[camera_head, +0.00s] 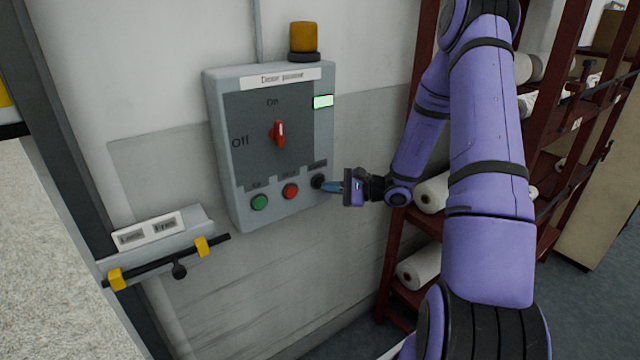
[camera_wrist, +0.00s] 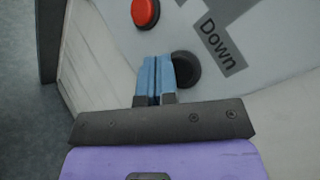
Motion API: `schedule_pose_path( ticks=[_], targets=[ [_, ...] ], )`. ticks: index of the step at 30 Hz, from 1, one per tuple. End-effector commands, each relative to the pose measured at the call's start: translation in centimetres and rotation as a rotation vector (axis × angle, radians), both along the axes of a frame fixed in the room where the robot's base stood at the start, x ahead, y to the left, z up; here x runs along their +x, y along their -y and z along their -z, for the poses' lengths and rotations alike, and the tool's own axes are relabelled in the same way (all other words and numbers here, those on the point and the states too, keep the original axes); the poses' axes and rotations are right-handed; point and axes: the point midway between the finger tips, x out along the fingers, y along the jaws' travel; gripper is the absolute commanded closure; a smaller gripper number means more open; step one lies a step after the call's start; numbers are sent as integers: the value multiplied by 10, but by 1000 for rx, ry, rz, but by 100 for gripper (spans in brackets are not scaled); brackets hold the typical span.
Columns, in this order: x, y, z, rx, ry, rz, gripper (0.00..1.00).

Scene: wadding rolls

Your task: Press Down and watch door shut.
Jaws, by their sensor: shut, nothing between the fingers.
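The grey door control box (camera_head: 226,187) is fixed to the wall, with a red rotary switch (camera_head: 278,133) between the On and Off marks. Its bottom row has a green button (camera_head: 259,202), a red button (camera_head: 290,191) and a black button (camera_head: 318,181). In the wrist view the black button (camera_wrist: 187,69) sits beside the label "Down" (camera_wrist: 217,42), with the red button (camera_wrist: 145,12) further left. My gripper (camera_head: 327,185) is shut and empty, its blue fingertips (camera_wrist: 157,60) at the black button, partly overlapping it. I cannot tell whether they touch it.
A lit green indicator (camera_head: 323,101) and an orange lamp (camera_head: 304,38) are at the box. A bar with yellow brackets (camera_head: 201,246) and a dark door frame (camera_head: 62,150) are at left. A red rack with white rolls (camera_head: 418,268) stands close on the right.

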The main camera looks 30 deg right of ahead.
Motion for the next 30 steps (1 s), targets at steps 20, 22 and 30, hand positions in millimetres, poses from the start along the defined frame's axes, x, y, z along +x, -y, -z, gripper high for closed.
schedule_pose_path(
  ticks=[20,22,30],
  targets=[
    [4,0,0,-1,-1,-1,100],
    [6,-1,0,0,0,-1,100],
    [8,-1,0,0,0,0,100]
  ],
)
